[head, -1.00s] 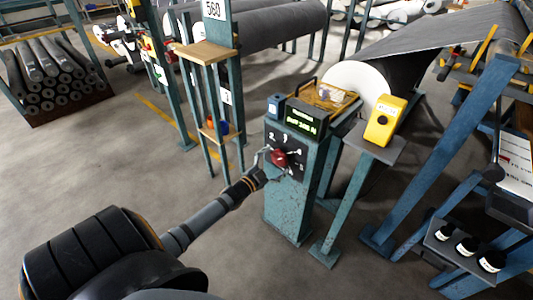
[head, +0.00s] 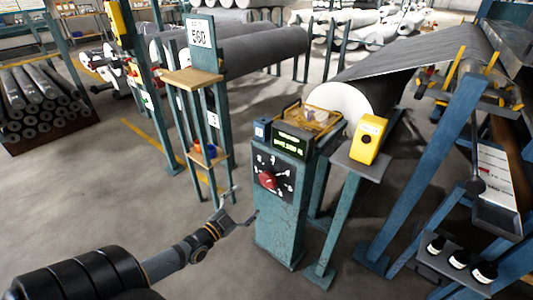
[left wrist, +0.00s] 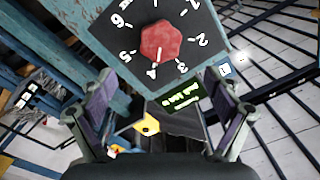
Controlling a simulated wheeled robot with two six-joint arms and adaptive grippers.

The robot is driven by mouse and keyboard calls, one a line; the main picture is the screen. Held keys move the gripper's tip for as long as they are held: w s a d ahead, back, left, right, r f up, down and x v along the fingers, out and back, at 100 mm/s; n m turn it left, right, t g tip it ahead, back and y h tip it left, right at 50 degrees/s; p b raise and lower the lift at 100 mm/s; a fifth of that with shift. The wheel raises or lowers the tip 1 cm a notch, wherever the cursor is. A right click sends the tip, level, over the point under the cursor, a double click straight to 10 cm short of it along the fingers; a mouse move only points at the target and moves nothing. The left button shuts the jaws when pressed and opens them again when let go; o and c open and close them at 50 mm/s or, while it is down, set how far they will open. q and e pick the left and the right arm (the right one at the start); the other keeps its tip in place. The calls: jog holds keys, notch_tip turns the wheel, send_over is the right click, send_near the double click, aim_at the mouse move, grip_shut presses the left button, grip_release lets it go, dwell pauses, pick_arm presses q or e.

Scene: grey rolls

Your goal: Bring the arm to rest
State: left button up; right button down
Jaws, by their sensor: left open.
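My left gripper (head: 236,206) is open and empty in the head view, low and to the left of the teal control post (head: 282,225). Its two fingers are spread apart in the left wrist view (left wrist: 160,112). A red knob (head: 267,180) sits on the black numbered dial plate (head: 285,172) on the post's face. The knob also shows in the left wrist view (left wrist: 161,41), beyond the fingertips and clear of them. My right gripper is not in either view.
A green-lit display box (head: 291,141) tops the post. A yellow device (head: 368,138) stands on a stand at its right. A teal rack with wooden shelves (head: 193,78) stands behind to the left. Dark rolls (head: 40,100) are stacked far left. The floor (head: 115,200) at left is open.

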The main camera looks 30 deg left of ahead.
pick_arm(q)
jog(key=s+d+f+n+g, duration=0.2)
jog(key=d+f+g, duration=0.1)
jog(key=f, duration=0.5)
jog(key=s+d+f+n+g, duration=0.1)
jog(key=s+d+f+g, duration=0.25)
jog(key=f, duration=0.45)
jog(key=s+d+f+n+g+y, duration=0.1)
jog(key=s+d+f+n+g, duration=0.4)
jog(key=s+f+g, duration=0.55)
jog(key=s+r+p, duration=0.2)
jog(key=s+p, duration=0.8)
jog(key=p, duration=0.1)
jog(key=s+a+r+y+p, duration=0.1)
jog(key=s+r+p, duration=0.1)
jog(key=s+p, duration=0.9)
jog(key=shift+a+p, duration=0.25)
jog(key=shift+p, duration=0.55)
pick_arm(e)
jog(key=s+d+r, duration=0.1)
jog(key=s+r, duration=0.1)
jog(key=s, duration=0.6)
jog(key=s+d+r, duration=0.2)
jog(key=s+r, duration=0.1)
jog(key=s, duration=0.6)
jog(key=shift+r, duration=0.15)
pick_arm(q)
jog(key=shift+r, duration=0.1)
